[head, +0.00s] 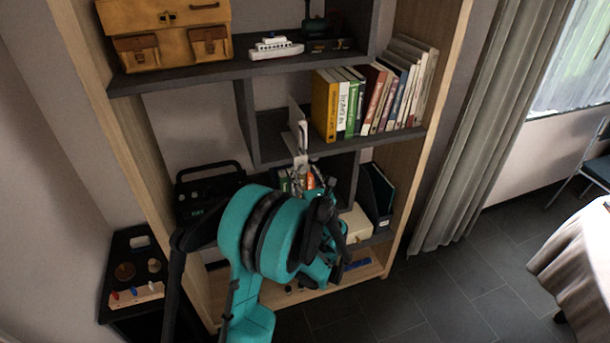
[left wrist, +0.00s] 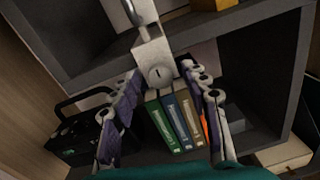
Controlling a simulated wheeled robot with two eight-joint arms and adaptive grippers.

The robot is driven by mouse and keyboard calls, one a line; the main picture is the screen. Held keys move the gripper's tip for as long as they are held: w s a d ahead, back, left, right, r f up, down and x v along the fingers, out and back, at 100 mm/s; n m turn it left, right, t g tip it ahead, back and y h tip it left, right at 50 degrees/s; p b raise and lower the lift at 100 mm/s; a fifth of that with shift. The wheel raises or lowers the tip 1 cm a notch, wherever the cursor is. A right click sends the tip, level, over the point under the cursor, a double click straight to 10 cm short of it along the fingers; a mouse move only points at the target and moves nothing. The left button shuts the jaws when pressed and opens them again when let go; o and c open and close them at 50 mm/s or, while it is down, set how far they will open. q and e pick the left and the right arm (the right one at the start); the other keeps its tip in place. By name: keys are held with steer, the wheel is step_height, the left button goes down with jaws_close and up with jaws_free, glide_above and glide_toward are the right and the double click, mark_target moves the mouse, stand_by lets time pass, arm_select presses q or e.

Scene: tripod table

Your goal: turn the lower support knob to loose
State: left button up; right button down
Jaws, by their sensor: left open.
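The support (head: 298,132) is a pale metal bracket on the front edge of the bookcase shelf. In the left wrist view, its pale block (left wrist: 153,50) carries a round grey knob (left wrist: 160,76) with a short dark mark on its face. My left gripper (head: 306,176) is in front of the bookcase, just below the support. In the left wrist view the fingers of my left gripper (left wrist: 162,82) are spread apart, one on each side of the knob in the picture. A gap shows between knob and fingers; contact is not visible. My right gripper is out of view.
Books (left wrist: 175,118) stand upright in the compartment behind the fingers. A black radio (head: 207,190) stands to the left, and a black file holder (head: 376,194) to the right. More books (head: 352,100) and a toy ship (head: 275,48) are on higher shelves. Open floor lies at right.

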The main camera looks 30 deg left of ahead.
arm_select(q)
steer(key=shift+c, duration=0.3)
jaws_close()
steer(key=n, duration=1.1)
steer(key=shift+n, duration=0.3)
steer(key=n, duration=0.5)
steer(key=shift+f+n+y, duration=0.1)
steer(key=shift+n+y, duration=0.2)
steer(key=shift+y, duration=0.1)
steer(key=n, duration=0.5)
steer(key=shift+n, duration=0.4)
